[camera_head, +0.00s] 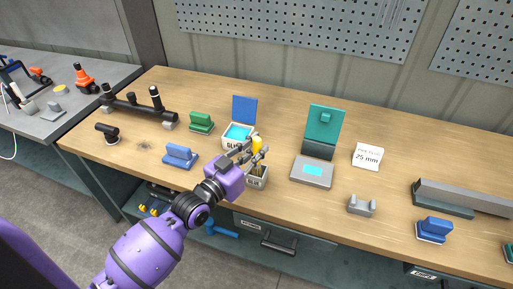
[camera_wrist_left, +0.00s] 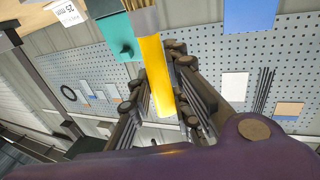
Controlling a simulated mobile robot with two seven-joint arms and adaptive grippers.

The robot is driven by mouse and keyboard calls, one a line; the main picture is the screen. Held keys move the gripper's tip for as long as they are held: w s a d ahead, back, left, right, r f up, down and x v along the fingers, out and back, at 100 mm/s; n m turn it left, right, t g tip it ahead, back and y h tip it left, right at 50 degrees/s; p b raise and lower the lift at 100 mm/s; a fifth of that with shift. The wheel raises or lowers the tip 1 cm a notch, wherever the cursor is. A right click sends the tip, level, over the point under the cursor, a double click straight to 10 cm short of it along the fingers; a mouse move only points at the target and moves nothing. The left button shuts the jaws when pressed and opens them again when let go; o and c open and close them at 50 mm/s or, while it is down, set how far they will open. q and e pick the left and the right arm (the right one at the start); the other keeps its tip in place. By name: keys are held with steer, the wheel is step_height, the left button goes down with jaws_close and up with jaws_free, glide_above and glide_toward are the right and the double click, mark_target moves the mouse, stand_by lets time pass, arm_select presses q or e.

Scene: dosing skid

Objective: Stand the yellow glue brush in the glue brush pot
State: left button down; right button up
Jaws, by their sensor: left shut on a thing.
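The yellow glue brush (camera_head: 257,141) is in my left gripper (camera_head: 259,156), its yellow handle end showing above the fingers. In the left wrist view the yellow handle (camera_wrist_left: 158,75) runs between the two shut fingers (camera_wrist_left: 160,95), with a metal collar and pale bristles towards the top edge. My right gripper is in neither view.
An open box with a blue lid (camera_head: 244,109) stands just behind the gripper. A blue block (camera_head: 180,156) is to the left; a grey device with a teal lid (camera_head: 324,127) is to the right. A grey cradle (camera_head: 361,205) sits near the front edge.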

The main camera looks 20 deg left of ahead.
arm_select(q)
steer(key=shift+f, duration=0.5)
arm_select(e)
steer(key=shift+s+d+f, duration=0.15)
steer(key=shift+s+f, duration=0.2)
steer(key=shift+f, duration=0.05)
arm_select(q)
steer(key=shift+f+b, duration=0.4)
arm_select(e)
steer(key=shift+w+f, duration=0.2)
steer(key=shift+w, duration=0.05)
arm_select(q)
steer(key=shift+f, duration=0.3)
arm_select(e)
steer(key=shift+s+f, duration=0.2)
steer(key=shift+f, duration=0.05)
arm_select(q)
steer(key=c, duration=1.6)
jaws_free()
steer(key=shift+o, duration=0.2)
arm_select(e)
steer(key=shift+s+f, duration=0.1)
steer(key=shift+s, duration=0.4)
arm_select(q)
steer(key=shift+s, duration=0.1)
steer(key=v, duration=1.2)
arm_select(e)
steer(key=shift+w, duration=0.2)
